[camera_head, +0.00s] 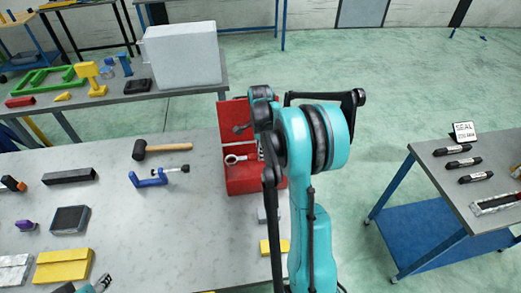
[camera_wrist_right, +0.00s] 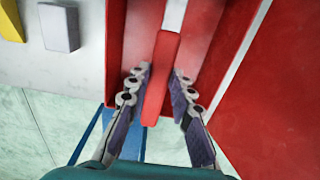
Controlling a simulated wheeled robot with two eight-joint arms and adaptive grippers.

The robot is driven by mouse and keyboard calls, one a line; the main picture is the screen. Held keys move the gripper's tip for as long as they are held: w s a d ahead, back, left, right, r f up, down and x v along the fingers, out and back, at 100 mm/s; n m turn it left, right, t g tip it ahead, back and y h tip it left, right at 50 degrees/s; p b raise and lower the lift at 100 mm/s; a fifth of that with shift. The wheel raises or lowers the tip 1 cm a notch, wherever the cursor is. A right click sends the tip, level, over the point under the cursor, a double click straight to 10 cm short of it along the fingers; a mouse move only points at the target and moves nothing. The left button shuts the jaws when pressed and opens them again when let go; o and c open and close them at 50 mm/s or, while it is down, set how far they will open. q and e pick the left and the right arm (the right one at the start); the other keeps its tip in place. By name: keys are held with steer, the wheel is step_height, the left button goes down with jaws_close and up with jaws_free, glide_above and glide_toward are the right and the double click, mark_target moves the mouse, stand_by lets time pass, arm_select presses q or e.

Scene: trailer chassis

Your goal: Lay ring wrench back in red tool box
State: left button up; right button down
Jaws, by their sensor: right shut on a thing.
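The open red tool box (camera_head: 240,180) stands on the right edge of the near grey table, lid raised at the back. The ring wrench (camera_head: 233,159) shows its silver ring end inside the box's outline, left of my arm. In the right wrist view its red handle (camera_wrist_right: 160,85) lies between the two fingers of my right gripper (camera_wrist_right: 161,75), which is shut on it. The red walls of the box (camera_wrist_right: 122,45) are close around the fingers. In the head view my right arm hides most of the gripper and the box's right side.
A black mallet (camera_head: 165,149) and a blue clamp (camera_head: 150,179) lie left of the box. A yellow block (camera_head: 273,247) and a grey block (camera_head: 268,214) are in front of it. Another table (camera_head: 445,165) stands at the right. The table's middle has bare room.

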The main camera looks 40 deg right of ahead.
steer(key=shift+w+d+f, duration=0.1)
steer(key=shift+w+f, duration=0.05)
steer(key=shift+f+b, duration=0.85)
step_height(320, 180, down, 8)
steer(key=b, duration=0.6)
steer(key=shift+f, duration=0.25)
steer(key=c, duration=1.3)
jaws_free()
steer(key=shift+o, duration=0.5)
steer(key=o, duration=0.4)
steer(key=shift+o, duration=0.2)
